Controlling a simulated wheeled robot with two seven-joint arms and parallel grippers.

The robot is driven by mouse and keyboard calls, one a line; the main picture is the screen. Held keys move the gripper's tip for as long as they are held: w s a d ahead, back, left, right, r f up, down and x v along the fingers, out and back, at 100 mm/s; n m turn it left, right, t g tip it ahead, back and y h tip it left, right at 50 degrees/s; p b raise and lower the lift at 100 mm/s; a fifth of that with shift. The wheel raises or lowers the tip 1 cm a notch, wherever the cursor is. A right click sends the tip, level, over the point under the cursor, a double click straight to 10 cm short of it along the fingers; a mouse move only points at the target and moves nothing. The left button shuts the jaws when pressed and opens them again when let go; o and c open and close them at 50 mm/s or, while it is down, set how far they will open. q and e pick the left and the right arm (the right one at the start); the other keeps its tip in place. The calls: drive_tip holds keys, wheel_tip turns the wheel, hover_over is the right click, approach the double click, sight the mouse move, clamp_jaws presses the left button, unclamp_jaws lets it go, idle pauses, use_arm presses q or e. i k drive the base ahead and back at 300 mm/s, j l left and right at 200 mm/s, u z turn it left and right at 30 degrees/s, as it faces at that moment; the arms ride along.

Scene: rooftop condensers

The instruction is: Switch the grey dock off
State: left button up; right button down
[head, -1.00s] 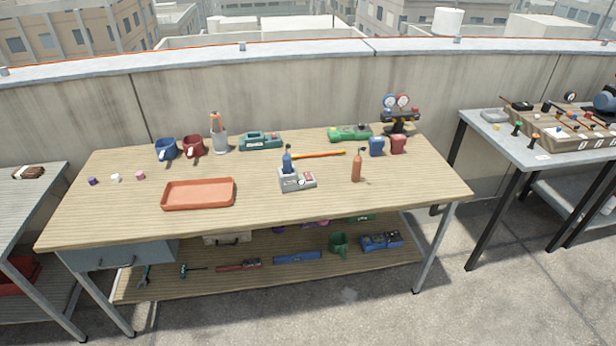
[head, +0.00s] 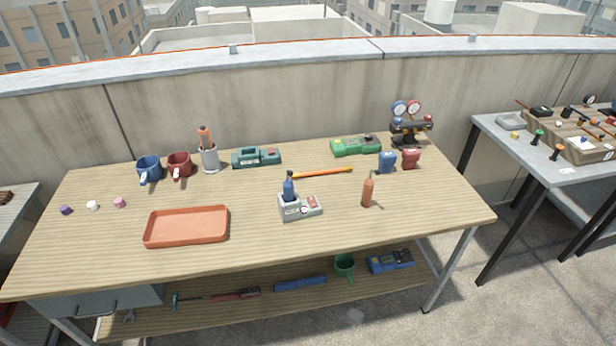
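The grey dock (head: 291,211) sits on the wooden workbench (head: 110,250), near the middle of its top. A blue bottle-like tool (head: 289,189) stands upright in its left part. The right part of the dock has a small panel with a reddish control (head: 311,202); its setting is too small to tell. Neither of my grippers shows in the head view.
An orange tray (head: 187,227) lies left of the dock, and an orange-brown bottle (head: 367,192) stands to its right. Mugs, a teal device (head: 256,157), a green device (head: 355,146) and gauges (head: 408,125) stand farther back.

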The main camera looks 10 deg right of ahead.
sight(312, 202)
drive_tip(key=i, duration=0.9)
